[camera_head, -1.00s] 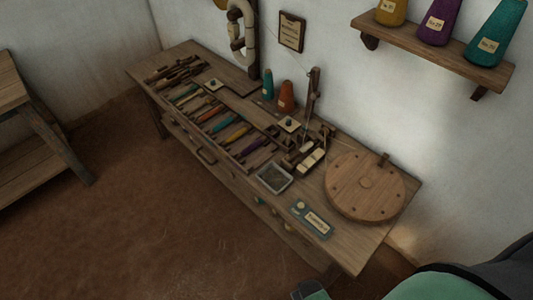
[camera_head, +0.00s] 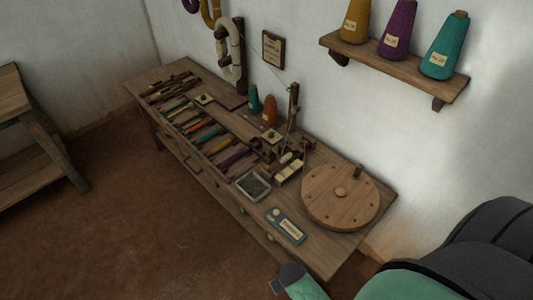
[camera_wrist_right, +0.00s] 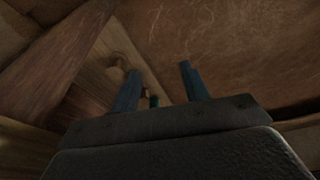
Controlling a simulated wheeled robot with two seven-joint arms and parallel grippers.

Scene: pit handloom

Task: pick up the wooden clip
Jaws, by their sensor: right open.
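I cannot make out the wooden clip for sure in either view; small wooden pieces lie among the tools (camera_head: 285,165) on the bench (camera_head: 330,240), too small to tell apart. My right gripper (camera_wrist_right: 160,80) shows in the right wrist view with its two blue fingers apart and nothing clearly between them. Beyond the fingers is a wooden face with a small round knob (camera_wrist_right: 118,61). A small teal thing shows low behind the fingers, too dim to name. My left gripper is not in view.
On the bench are a round wooden disc (camera_head: 341,195), a grey tray (camera_head: 254,185), a labelled teal card (camera_head: 287,226), a row of coloured shuttles (camera_head: 212,133) and thread cones (camera_head: 269,112). A shelf (camera_head: 395,73) with larger cones hangs above.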

